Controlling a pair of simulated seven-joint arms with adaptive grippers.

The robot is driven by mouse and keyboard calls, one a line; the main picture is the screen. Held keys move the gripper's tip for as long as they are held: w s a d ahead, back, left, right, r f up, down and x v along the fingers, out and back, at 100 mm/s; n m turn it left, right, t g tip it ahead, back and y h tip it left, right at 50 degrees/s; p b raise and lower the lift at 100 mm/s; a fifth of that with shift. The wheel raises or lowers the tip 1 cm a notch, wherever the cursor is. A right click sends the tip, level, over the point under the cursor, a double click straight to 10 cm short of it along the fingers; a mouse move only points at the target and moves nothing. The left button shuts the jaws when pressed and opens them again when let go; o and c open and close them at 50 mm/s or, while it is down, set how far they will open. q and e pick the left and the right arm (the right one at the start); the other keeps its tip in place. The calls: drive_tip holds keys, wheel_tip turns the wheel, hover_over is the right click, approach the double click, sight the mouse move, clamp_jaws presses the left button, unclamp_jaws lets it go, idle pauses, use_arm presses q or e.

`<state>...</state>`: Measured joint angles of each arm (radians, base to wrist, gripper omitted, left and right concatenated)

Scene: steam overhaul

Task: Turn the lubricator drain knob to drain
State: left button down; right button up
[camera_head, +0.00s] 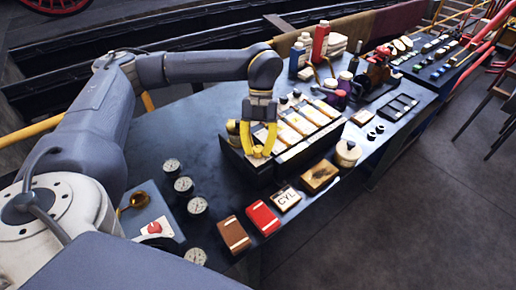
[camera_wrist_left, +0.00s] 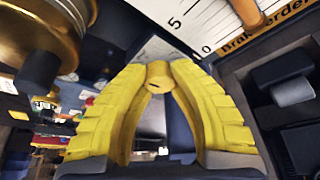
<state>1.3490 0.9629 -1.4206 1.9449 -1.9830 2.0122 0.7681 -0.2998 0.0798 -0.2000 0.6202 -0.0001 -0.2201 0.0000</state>
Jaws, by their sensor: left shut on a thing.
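My left gripper (camera_head: 259,153) is over the near left end of a dark box with cream-faced panels (camera_head: 289,134). In the left wrist view its yellow fingers (camera_wrist_left: 157,84) close at their tips on a small brass-coloured knob (camera_wrist_left: 158,73) with a short dark mark on its end. I take this knob for the drain knob, but no label on it can be read. My right gripper is not in view.
Several gauges (camera_head: 184,184) and a panel with a red knob (camera_head: 155,227) stand at left. Red and brown books (camera_head: 262,217), a CYL block (camera_head: 286,198) and a round tin (camera_head: 347,152) line the front edge. Bottles (camera_head: 320,42) stand behind. In the left wrist view a large brass cylinder (camera_wrist_left: 40,28) is close by.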

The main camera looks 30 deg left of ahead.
use_arm(q)
drive_tip(key=shift+s+m, duration=0.1)
drive_tip(key=shift+m, duration=0.2)
drive_tip(key=m, duration=0.1)
drive_tip(key=m+y, duration=0.1)
drive_tip(key=m, duration=0.1)
drive_tip(key=shift+d+m+g+y, duration=0.1)
drive_tip(key=shift+m+g+y, duration=0.2)
drive_tip(key=m+y, duration=0.1)
drive_tip(key=m, duration=0.3)
drive_tip(key=shift+s+m+y, duration=0.1)
drive_tip(key=shift+m+y, duration=0.2)
drive_tip(key=shift+y, duration=0.1)
drive_tip(key=m, duration=0.2)
drive_tip(key=m+t+y, duration=0.1)
drive_tip(key=m, duration=0.1)
drive_tip(key=shift+y, duration=0.3)
drive_tip(key=shift+m+t+y, duration=0.5)
drive_tip(key=shift+m+t, duration=0.2)
drive_tip(key=shift+m, duration=1.8)
